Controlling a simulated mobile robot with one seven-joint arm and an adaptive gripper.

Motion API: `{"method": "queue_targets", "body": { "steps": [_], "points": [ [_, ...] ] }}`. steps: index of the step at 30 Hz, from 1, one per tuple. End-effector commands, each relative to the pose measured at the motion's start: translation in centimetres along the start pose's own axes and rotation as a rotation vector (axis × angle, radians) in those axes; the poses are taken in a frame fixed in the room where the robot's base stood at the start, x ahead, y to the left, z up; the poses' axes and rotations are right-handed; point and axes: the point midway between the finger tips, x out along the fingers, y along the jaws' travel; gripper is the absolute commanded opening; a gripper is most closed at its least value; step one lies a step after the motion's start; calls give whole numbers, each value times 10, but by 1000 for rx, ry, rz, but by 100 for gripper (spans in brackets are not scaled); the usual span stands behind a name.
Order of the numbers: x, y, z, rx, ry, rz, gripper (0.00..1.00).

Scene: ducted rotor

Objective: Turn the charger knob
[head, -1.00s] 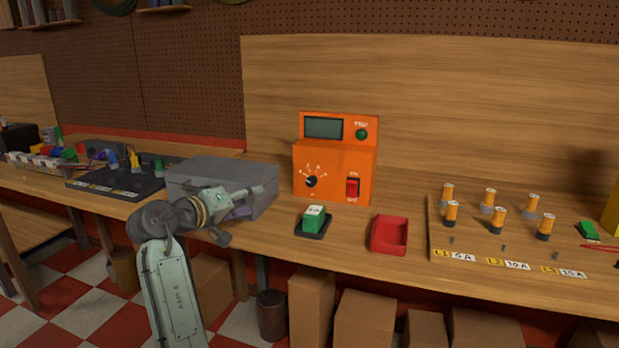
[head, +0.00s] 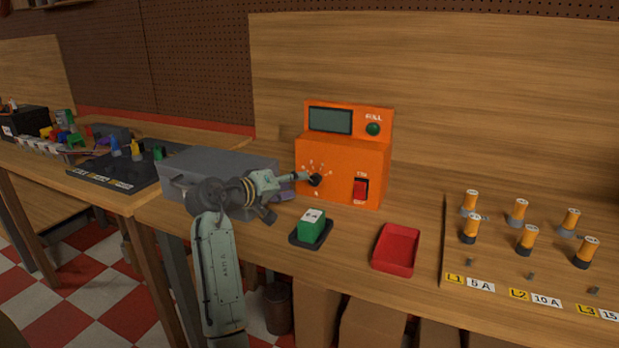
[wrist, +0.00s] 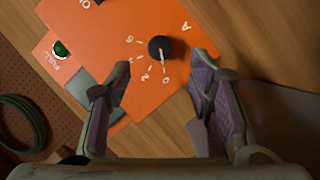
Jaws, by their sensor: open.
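The orange charger (head: 340,158) stands on the bench with a dark screen, a green light marked FULL and a red switch. Its black charger knob (head: 316,180) is on the lower left of the front face, ringed by white marks. In the wrist view the knob (wrist: 159,48) has a pale pointer line and lies ahead of the fingertips, between their lines. My gripper (wrist: 160,78) is open with nothing between its fingers. In the head view my gripper (head: 294,178) is just left of the knob. Whether it touches the knob cannot be told.
A green battery block (head: 312,226) sits on a dark pad in front of the charger. A red tray (head: 415,246) is to its right. A grey case (head: 185,163) is behind my arm. A board with several orange cells (head: 455,270) fills the right.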

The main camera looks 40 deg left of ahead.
Motion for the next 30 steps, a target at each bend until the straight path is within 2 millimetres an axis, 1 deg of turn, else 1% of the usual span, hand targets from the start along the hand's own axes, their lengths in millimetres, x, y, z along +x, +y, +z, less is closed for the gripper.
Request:
{"method": "queue_targets", "body": {
  "steps": [1,6,9,12,15,22,30],
  "points": [
    [11,3,-1,-2,-5,0,48],
    [40,2,-1,-1,-2,-1,48],
    [53,2,-1,-1,-2,0,48],
    [60,1,0,0,-1,-1,48],
    [64,0,0,0,0,-1,48],
    [64,0,0,1,1,-1,48],
    [64,0,0,1,0,-1,30]
  ]
}}
